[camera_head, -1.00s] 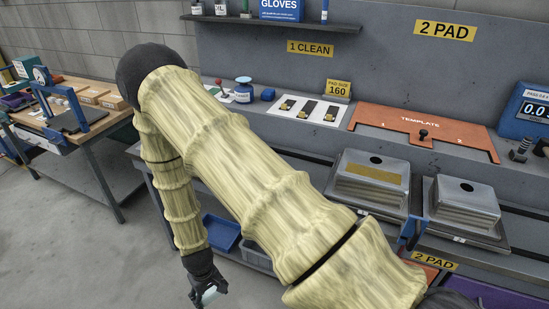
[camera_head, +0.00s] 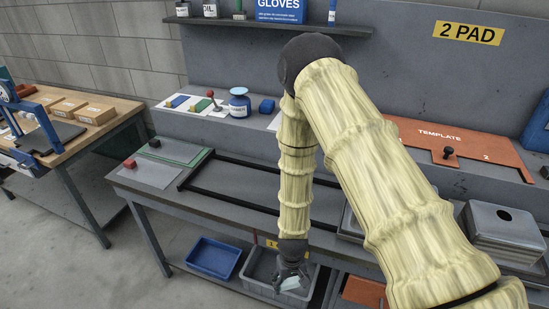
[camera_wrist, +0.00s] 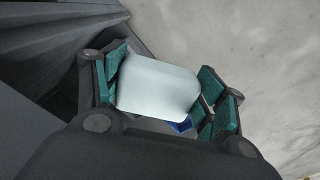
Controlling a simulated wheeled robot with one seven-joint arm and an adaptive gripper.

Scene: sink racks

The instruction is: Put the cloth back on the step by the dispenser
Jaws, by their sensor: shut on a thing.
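My gripper (camera_head: 289,275) hangs low in front of the bench, above the grey bin on the lower shelf. It is shut on a pale, whitish cloth (camera_wrist: 158,88). In the wrist view the cloth looks like a rounded block between the green finger pads; it also shows in the head view (camera_head: 290,284). A blue block (camera_head: 267,106) sits right of the dispenser.
The bench (camera_head: 232,188) has dark rails. A blue bin (camera_head: 214,258) and grey bin (camera_head: 262,267) are below. My arm hides the step's middle.

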